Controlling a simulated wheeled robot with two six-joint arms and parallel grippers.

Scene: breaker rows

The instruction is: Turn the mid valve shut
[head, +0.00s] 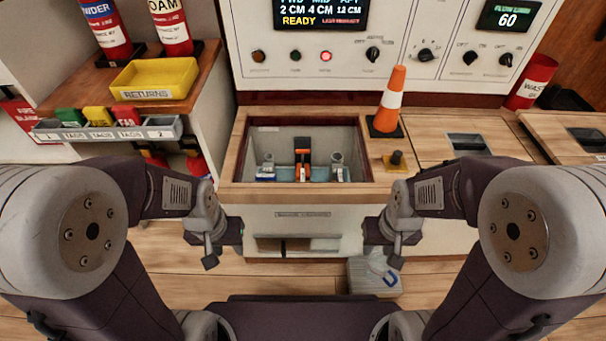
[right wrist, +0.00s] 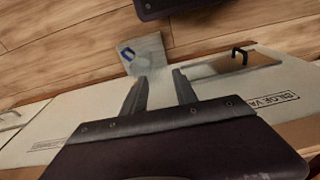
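An open recessed bay (head: 240,150) in the wooden counter holds three fittings in a row. The middle one, apparently the mid valve (head: 303,158), is orange with a dark top. Greyish fittings with white and blue parts stand to its left (head: 266,168) and right (head: 339,168). Handle angles are too small to read. My left gripper (head: 216,255) hangs in front of the counter, left of the bay; its finger opening cannot be made out. My right gripper (head: 388,255) hangs in front, right of the bay. In the right wrist view (right wrist: 158,77) its fingers are apart and empty.
An orange cone (head: 391,100) and a small knob on a yellow base (head: 396,161) stand right of the bay. A control panel (head: 430,80) rises behind, with a red light lit. A yellow tray (head: 155,78) sits left. A grey box (head: 374,277) lies on the floor.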

